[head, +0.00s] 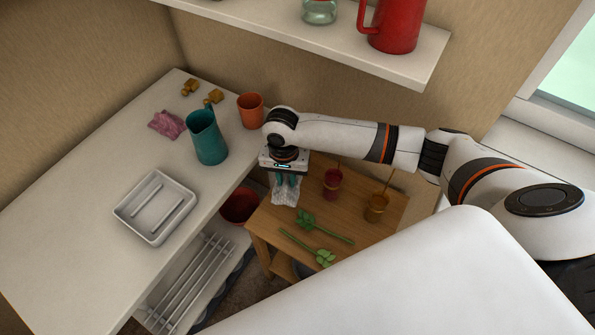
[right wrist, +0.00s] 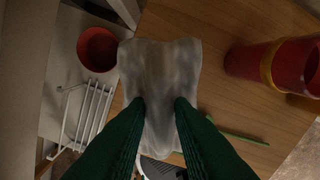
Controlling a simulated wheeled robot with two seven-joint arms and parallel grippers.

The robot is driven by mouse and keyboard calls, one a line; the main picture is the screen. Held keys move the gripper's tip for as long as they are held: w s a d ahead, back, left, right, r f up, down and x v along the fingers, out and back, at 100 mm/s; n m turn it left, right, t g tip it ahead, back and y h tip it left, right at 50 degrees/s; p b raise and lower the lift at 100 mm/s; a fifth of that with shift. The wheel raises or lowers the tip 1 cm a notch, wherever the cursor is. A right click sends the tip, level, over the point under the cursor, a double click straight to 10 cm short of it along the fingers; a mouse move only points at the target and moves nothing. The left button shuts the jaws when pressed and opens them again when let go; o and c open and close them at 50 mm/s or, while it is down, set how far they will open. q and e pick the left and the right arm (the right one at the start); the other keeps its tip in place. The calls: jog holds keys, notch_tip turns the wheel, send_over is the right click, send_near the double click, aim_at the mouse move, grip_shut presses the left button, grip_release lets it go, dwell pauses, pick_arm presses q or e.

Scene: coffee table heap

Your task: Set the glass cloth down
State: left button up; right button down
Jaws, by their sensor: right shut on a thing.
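The glass cloth (head: 285,195) is a pale, whitish patterned cloth in the head view. My right gripper (head: 287,179) is shut on it, pointing down over the left part of the wooden coffee table (head: 262,222). In the right wrist view the cloth (right wrist: 160,75) spreads out between and beyond the dark green fingertips (right wrist: 160,104). I cannot tell whether its lower edge touches the tabletop. My left gripper is not in view.
A red cup (head: 333,182), an amber cup (head: 376,207) and two green sprigs (head: 306,221) are on the coffee table. A red bowl (head: 238,206) and a white rack (head: 187,285) are left of it. The counter holds a teal jug (head: 207,136), an orange cup (head: 251,111) and a white tray (head: 128,208).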

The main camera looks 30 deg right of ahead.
aim_at(287, 191)
jog(key=shift+f+b, duration=0.4)
jog(key=shift+f, duration=2.85)
jog(key=c, duration=1.3)
grip_release()
jog(key=shift+f, duration=0.1)
jog(key=shift+o, duration=0.2)
